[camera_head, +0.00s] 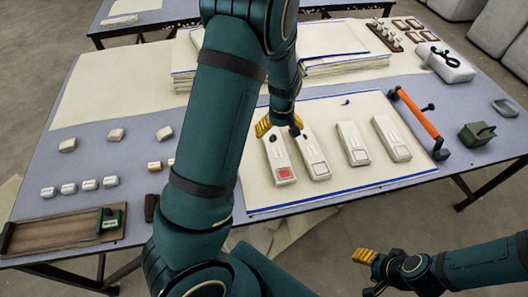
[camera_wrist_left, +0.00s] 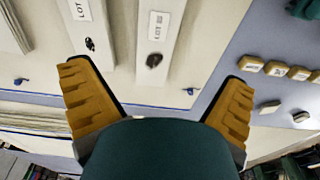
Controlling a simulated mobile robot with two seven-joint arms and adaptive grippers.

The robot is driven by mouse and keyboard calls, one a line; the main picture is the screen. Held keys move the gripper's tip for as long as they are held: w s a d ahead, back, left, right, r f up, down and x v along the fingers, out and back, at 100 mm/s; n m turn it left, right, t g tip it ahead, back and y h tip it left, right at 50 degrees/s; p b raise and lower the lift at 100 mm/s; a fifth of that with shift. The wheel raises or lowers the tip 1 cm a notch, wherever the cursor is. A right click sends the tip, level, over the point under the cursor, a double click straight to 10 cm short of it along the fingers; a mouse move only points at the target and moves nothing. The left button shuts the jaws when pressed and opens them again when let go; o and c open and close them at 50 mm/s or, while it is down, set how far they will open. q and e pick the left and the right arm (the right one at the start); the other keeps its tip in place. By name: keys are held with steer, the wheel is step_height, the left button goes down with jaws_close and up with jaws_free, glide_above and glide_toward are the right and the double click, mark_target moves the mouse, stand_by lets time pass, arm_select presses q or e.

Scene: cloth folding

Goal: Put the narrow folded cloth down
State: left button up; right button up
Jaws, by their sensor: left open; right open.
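A wide cream cloth with blue edges (camera_head: 330,190) lies flat on the table. Several narrow white labelled pieces rest on it: one with a red patch (camera_head: 281,168), one beside it (camera_head: 314,158), and two further right (camera_head: 352,143) (camera_head: 391,139). I cannot tell whether any is the narrow folded cloth. My left gripper (camera_head: 280,128) is over the far ends of the two left pieces. My right gripper (camera_head: 367,272) is open and empty, off the table's near edge.
Stacked cloths (camera_head: 345,65) lie at the back. An orange bar (camera_head: 415,114) and a green box (camera_head: 477,135) are at right. Small pale blocks (camera_head: 68,145) and a wooden tray (camera_head: 60,233) are at left. My left arm hides the table's middle.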

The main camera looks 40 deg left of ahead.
mark_target(277, 150)
arm_select(q)
steer(key=f, duration=0.2)
steer(key=f+b, duration=0.1)
steer(key=f, duration=0.2)
steer(key=w+f+b, duration=0.1)
steer(key=f, duration=0.2)
steer(key=shift+a+f, duration=0.25)
steer(key=shift+w+a+f+b, duration=0.15)
steer(key=shift+f+b, duration=0.15)
steer(key=shift+f, duration=0.55)
steer(key=shift+w+a+f+b, duration=0.1)
steer(key=shift+f+b, duration=0.2)
steer(key=shift+f, duration=0.6)
steer(key=shift+w+a+f+b, duration=0.15)
steer(key=shift+f+b, duration=0.15)
steer(key=shift+f, duration=0.55)
steer(key=shift+s+r, duration=0.1)
steer(key=c, duration=1.2)
